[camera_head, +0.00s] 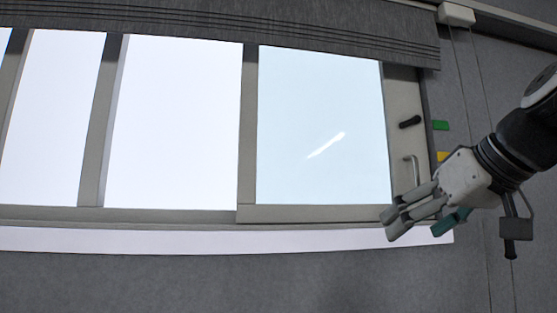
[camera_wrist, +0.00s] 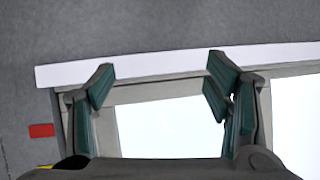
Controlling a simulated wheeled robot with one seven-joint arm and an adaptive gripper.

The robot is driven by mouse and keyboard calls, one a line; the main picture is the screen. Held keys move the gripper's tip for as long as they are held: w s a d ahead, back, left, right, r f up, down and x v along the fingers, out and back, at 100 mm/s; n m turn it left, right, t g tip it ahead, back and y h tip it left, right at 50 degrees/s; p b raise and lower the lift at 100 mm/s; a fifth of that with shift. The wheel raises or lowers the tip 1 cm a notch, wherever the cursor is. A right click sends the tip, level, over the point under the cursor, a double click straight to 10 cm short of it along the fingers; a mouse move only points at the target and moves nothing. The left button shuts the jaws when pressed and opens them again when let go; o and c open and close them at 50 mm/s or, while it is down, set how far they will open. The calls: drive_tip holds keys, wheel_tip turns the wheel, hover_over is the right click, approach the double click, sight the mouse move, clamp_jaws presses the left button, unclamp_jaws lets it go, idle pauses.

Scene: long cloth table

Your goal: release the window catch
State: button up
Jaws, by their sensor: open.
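The window catch (camera_head: 409,122) is a small black lever on the right stile of the sliding sash (camera_head: 246,130), tilted slightly. A silver pull handle (camera_head: 412,172) sits below it on the same stile. My gripper (camera_head: 412,225) is in front of the window's lower right corner, below the catch and apart from it. Its fingers are spread and empty. In the wrist view my gripper (camera_wrist: 160,68) shows both teal-padded fingers wide apart, with the sill and pane beyond them. The catch does not show in the wrist view.
A green marker (camera_head: 440,125) and a yellow marker (camera_head: 442,156) are beside the frame; a red marker (camera_wrist: 41,130) shows in the wrist view. A grey blind (camera_head: 240,22) covers the window top.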

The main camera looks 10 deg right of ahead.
drive_tip(key=w+d+r+n+t, duration=0.1)
drive_tip(key=w+d+r+t, duration=0.15)
drive_tip(key=d+r, duration=0.65)
drive_tip(key=n+t+h, duration=0.2)
drive_tip(key=n+t, duration=0.1)
drive_tip(key=t, duration=0.1)
approach(411, 119)
drive_tip(key=w+p, duration=0.3)
drive_tip(key=w, duration=0.4)
drive_tip(key=shift+w, duration=0.4)
